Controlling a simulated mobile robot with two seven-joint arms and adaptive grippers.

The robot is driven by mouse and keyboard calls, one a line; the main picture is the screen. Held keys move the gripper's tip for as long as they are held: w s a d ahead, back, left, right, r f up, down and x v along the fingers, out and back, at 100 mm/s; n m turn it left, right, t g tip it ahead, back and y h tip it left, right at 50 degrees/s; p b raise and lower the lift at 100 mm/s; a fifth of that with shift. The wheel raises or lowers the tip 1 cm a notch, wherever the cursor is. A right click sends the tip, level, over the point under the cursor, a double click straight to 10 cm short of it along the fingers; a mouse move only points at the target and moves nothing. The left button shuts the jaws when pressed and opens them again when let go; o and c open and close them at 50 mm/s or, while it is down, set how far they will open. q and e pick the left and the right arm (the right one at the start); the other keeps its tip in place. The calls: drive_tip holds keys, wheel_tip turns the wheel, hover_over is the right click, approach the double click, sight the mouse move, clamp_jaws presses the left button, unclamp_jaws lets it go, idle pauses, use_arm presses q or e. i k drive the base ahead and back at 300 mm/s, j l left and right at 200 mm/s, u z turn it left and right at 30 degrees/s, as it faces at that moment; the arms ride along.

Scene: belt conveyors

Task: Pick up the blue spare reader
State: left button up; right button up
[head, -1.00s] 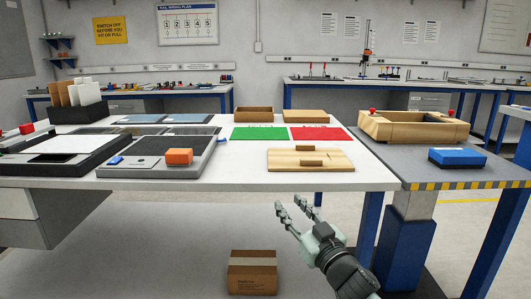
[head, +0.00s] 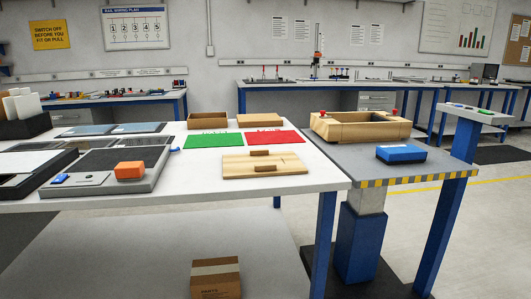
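A blue box-shaped device (head: 402,153) lies flat on the grey side table (head: 350,170), near its striped front edge. It looks like the blue reader, but I see no readable label on it. A much smaller blue piece (head: 60,178) lies on the grey tray at the left. Neither of my grippers is in view. Nothing touches the blue device.
A wooden fixture with red knobs (head: 360,126) stands behind the blue device. On the white table are an orange block (head: 129,171), a green mat (head: 212,140), a red mat (head: 273,137) and a wooden board (head: 265,168). A cardboard box (head: 216,278) is below.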

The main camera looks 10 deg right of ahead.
sight(391, 155)
drive_tip(key=z, duration=1.5)
